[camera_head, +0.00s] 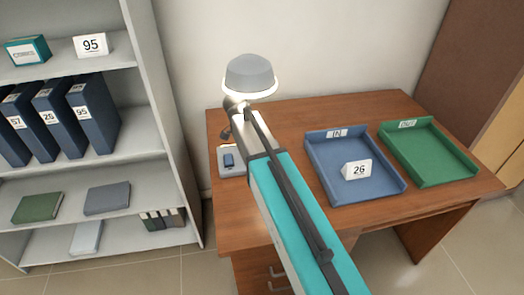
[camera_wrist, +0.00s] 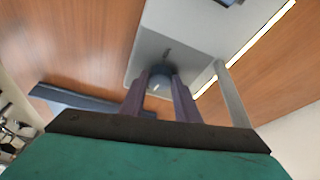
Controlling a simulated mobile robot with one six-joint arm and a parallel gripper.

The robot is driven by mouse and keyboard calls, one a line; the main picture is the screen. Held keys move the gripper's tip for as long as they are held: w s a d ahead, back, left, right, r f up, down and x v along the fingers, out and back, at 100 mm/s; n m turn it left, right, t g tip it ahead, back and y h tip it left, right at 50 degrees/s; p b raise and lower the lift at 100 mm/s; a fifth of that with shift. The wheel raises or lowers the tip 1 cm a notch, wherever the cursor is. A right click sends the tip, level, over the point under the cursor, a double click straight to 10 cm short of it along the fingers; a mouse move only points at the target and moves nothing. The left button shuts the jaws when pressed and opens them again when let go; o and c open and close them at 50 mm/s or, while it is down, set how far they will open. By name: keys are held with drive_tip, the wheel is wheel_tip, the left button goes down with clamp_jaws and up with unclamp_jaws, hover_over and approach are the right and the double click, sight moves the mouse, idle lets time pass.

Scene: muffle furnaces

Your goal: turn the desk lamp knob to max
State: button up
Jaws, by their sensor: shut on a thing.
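The desk lamp stands at the desk's left back corner in the head view, with a grey shade (camera_head: 250,74) whose rim glows. Its pale base (camera_head: 237,170) is partly hidden by my arm. In the wrist view, the lamp's grey base (camera_wrist: 145,45) carries a round dark knob (camera_wrist: 160,82) with a small pale mark, and a short dark mark lies on the base beyond it. My gripper (camera_wrist: 162,76) is shut on the knob, one finger on each side. My arm hides the knob and fingertips in the head view.
A blue tray (camera_head: 385,182) with a card reading 26 (camera_head: 357,170) and a green tray (camera_head: 465,165) lie on the brown desk (camera_head: 285,108). A shelf unit (camera_head: 160,90) with blue binders stands at left. A grey post (camera_wrist: 231,95) rises beside my gripper in the wrist view.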

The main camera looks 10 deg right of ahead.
drive_tip(key=shift+a, duration=0.1)
idle(0.4)
drive_tip(key=o, duration=1)
drive_tip(key=shift+o, duration=0.2)
drive_tip(key=shift+r, duration=0.15)
drive_tip(key=shift+v, duration=1)
drive_tip(key=a, duration=0.3)
drive_tip(key=s+a+b, duration=0.1)
drive_tip(key=a, duration=0.3)
drive_tip(key=s+a+b, duration=0.1)
drive_tip(key=a, duration=0.3)
drive_tip(key=shift+s+a+r, duration=0.15)
drive_tip(key=shift+s+r, duration=0.1)
drive_tip(key=shift+r, duration=0.05)
drive_tip(key=shift+s+a, duration=0.15)
drive_tip(key=shift+a, duration=0.25)
drive_tip(key=shift+s, duration=0.1)
